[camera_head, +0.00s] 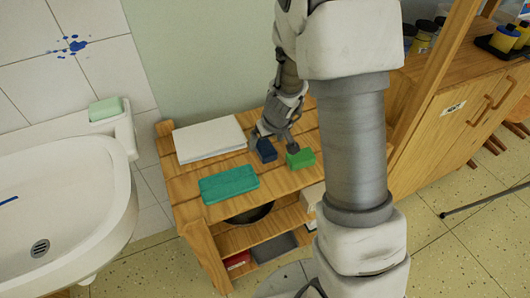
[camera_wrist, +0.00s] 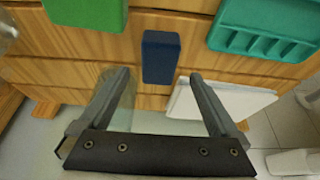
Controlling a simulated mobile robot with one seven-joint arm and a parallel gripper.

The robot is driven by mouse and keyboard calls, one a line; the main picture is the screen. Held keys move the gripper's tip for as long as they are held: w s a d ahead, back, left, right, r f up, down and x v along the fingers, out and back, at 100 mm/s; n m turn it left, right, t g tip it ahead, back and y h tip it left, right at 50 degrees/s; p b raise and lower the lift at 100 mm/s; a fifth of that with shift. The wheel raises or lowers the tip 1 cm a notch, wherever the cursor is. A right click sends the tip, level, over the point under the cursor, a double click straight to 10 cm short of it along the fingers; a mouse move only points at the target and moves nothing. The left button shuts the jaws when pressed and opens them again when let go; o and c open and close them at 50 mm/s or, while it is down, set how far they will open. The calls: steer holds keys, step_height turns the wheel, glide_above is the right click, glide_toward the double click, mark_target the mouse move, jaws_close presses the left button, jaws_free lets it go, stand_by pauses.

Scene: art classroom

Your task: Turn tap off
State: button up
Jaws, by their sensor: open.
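No tap shows in either view. The white sink (camera_head: 85,190) is at the left of the head view, cut off by the frame's edge, with its dark drain (camera_head: 39,248) visible. A thin blue streak lies inside the basin at the far left. My gripper (camera_head: 275,146) is well to the right of the sink, over the wooden shelf unit. It is open and empty, with its two fingers spread in the wrist view (camera_wrist: 160,76). A dark blue block (camera_wrist: 160,57) shows between and beyond the fingertips. I cannot tell whether the fingers touch it.
The wooden shelf unit (camera_head: 184,187) carries the blue block, a green block (camera_head: 300,158), a teal tray (camera_head: 229,184) and white paper (camera_head: 209,138). Green soap (camera_head: 105,108) sits on the sink's corner. A wooden cabinet (camera_head: 450,125) stands at right. Tiled floor is open at lower right.

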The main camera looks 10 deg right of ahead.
mark_target(265, 146)
steer(key=b+x, duration=0.1)
steer(key=x, duration=0.3)
steer(key=shift+d+f+b, duration=0.1)
steer(key=shift+f+b, duration=0.1)
steer(key=shift+b, duration=0.1)
steer(key=c, duration=1.5)
steer(key=shift+c, duration=0.2)
steer(key=shift+r, duration=0.15)
